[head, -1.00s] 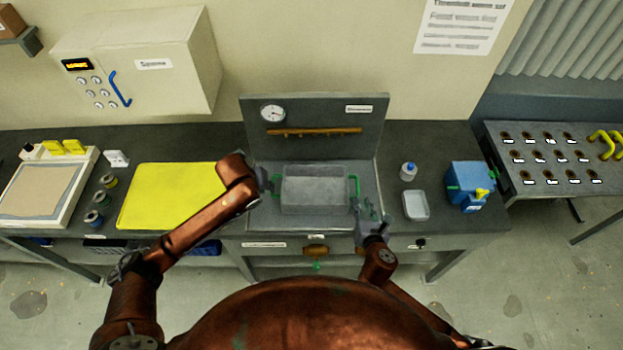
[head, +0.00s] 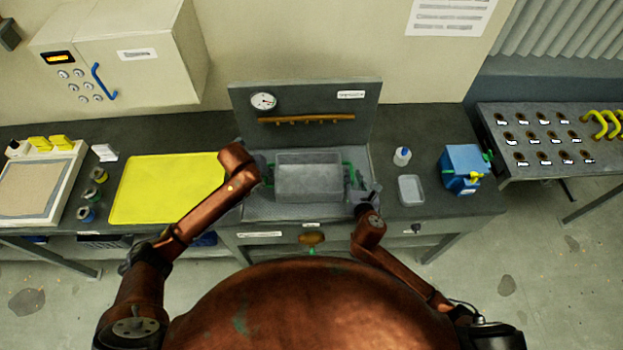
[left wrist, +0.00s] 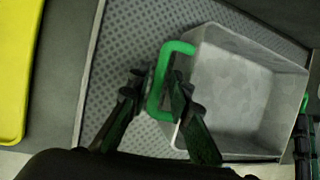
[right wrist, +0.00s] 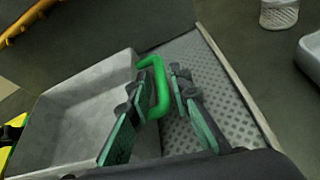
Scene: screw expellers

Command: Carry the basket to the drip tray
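The basket (head: 309,178) is a grey open box with a green handle at each end. It stands level and looks empty on the patterned grey tray floor of the middle station. My left gripper (left wrist: 160,82) is at the left handle (left wrist: 157,92), one finger on each side of its bar. My right gripper (right wrist: 160,82) straddles the right handle (right wrist: 158,75) the same way. Whether either pair of fingers presses on its bar cannot be made out. A flat yellow tray (head: 150,185) lies on the bench left of the station; I cannot tell which tray is the drip tray.
A panel with a gauge (head: 263,101) stands behind the basket. Several small cans (head: 92,194) stand left of the yellow tray. A cabinet (head: 125,60) hangs above.

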